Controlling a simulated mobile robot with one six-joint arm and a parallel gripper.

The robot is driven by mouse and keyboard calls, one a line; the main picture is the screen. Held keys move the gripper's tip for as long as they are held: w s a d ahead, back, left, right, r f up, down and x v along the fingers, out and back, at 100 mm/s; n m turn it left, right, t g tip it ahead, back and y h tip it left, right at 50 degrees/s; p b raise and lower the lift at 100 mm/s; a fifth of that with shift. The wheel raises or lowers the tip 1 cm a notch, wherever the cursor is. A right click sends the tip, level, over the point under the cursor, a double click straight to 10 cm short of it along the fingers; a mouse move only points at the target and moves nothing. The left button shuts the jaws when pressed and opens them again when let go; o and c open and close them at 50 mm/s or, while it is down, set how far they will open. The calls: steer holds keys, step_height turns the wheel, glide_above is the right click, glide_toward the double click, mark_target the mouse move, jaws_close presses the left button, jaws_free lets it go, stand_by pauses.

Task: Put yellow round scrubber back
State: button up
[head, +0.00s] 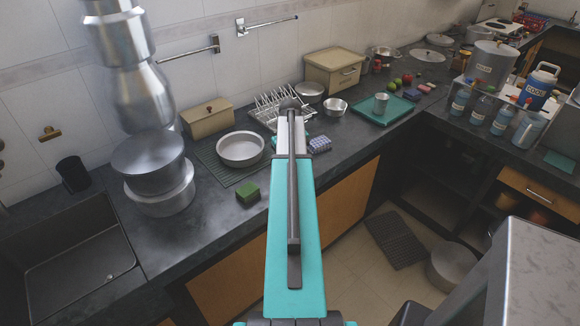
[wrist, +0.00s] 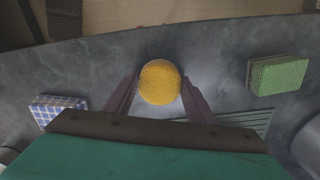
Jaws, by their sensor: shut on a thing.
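The yellow round scrubber (wrist: 160,82) shows in the wrist view between the two dark fingers of my gripper (wrist: 160,90). The fingers are shut on it from both sides. It is over the dark grey counter; the wrist view does not show clearly whether it touches the surface. In the head view my teal arm reaches over the counter and hides the scrubber and the fingers.
A green sponge (head: 248,193) and a blue checked sponge (head: 320,144) lie on either side of my arm. A metal pan (head: 241,149) stands on a ribbed mat. A dish rack (head: 278,105) stands behind. The sink (head: 80,262) is at left.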

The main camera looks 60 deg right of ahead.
steer(key=shift+f, duration=0.1)
steer(key=o, duration=1.1)
steer(key=shift+r, duration=0.2)
step_height(320, 180, up, 12)
steer(key=b, duration=0.3)
stand_by(0.9)
